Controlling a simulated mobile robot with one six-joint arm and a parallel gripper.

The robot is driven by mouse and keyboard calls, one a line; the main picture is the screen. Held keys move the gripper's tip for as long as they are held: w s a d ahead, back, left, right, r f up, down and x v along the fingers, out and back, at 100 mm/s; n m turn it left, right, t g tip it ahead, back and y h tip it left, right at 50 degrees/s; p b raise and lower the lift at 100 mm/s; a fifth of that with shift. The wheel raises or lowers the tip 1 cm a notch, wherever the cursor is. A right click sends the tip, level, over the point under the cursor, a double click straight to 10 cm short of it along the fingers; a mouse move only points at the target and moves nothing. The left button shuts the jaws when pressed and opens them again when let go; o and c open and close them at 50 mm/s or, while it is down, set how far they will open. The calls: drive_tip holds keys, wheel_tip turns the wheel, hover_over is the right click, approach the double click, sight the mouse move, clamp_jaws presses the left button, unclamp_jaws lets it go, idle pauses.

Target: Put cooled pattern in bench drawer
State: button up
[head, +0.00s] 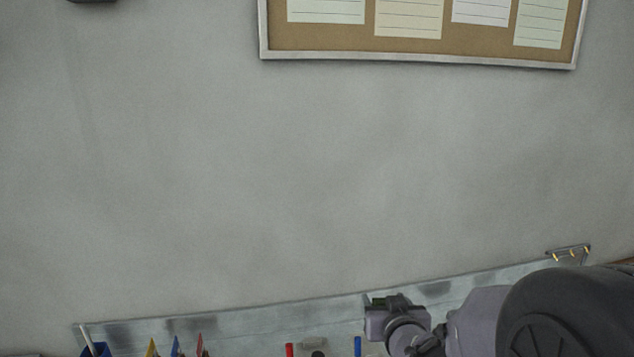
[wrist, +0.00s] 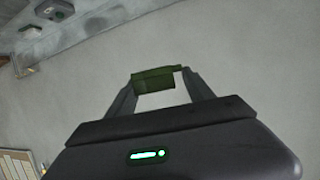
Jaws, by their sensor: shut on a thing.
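A dark green piece (wrist: 156,80), which looks like the wax pattern, is held between the fingertips of my gripper (wrist: 157,84) in the wrist view. My gripper is shut on it, with the plain grey wall behind. In the head view my gripper (head: 382,301) is above the bench (head: 240,321) at the bottom of the picture, and a small bit of green shows at its tip. The bench drawer is not in view.
On the bench stand a blue holder (head: 95,350), several coloured pointed tools (head: 175,346), a red item (head: 289,350) and a blue item (head: 358,346). A small rack with yellow pieces (head: 570,253) is at the bench's far right. A notice board (head: 420,45) hangs on the wall.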

wheel_tip(320, 180, down, 17)
drive_tip(key=b, duration=1.6)
drive_tip(key=shift+f, duration=0.2)
drive_tip(key=shift+w+a, duration=0.1)
